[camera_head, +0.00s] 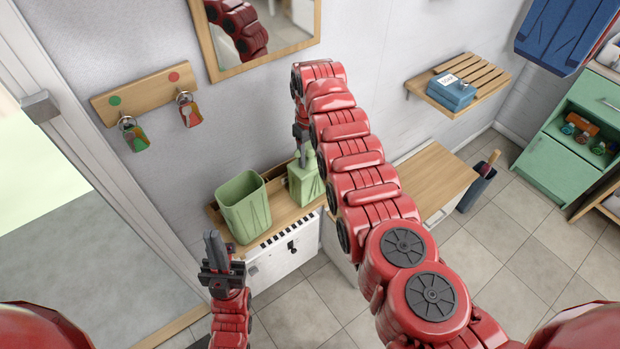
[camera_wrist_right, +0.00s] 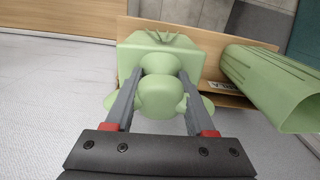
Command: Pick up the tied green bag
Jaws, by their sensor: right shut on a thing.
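The tied green bag (camera_head: 304,185) is at the wooden-topped cabinet by the wall, right of an open green bin (camera_head: 245,207). In the right wrist view the bag (camera_wrist_right: 158,54) has a rounded knot with side flaps towards me. My right gripper (camera_head: 303,150) comes down over the bag from above. In its wrist view the fingers (camera_wrist_right: 156,98) are on either side of the knot and shut on it. I cannot tell whether the bag's base touches the cabinet top. My left gripper (camera_head: 214,245) is low at the left, away from the bag, its finger gap unclear.
The green bin stands close beside the bag and also shows in the wrist view (camera_wrist_right: 262,78). A key rack (camera_head: 143,94) and a mirror (camera_head: 265,55) hang on the wall. A slatted shelf (camera_head: 480,76) holds a blue soap box (camera_head: 451,92). A green cabinet (camera_head: 555,165) stands far right.

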